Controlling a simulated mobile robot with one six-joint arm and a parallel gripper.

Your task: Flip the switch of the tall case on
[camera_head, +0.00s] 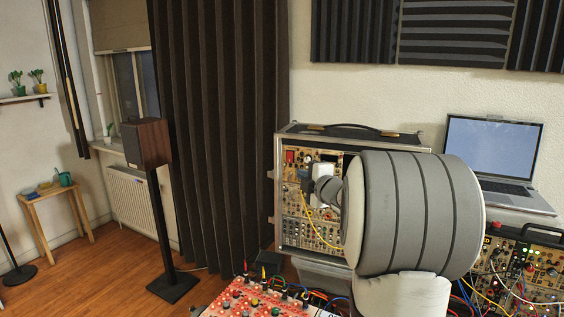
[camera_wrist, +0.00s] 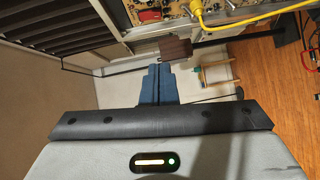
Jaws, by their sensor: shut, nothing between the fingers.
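The tall case (camera_head: 279,215) stands upright in the middle of the head view, with a grey frame, a dark top handle and tan module panels. A red switch-like part (camera_head: 290,157) shows at its upper left; I cannot tell its position. My gripper (camera_head: 307,186) is in front of the panels, below and right of that red part. My arm hides the right part of the case. In the wrist view, the blue fingers of my gripper (camera_wrist: 160,70) are shut and empty. Part of the case's panel (camera_wrist: 150,15) shows above them; contact is not visible.
A yellow cable (camera_wrist: 240,21) hangs across the case front. A red panel box (camera_head: 240,300) with knobs is at the front. A laptop (camera_head: 490,160) and another module case (camera_head: 520,265) are at right. A speaker (camera_head: 146,143) on a stand is at left.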

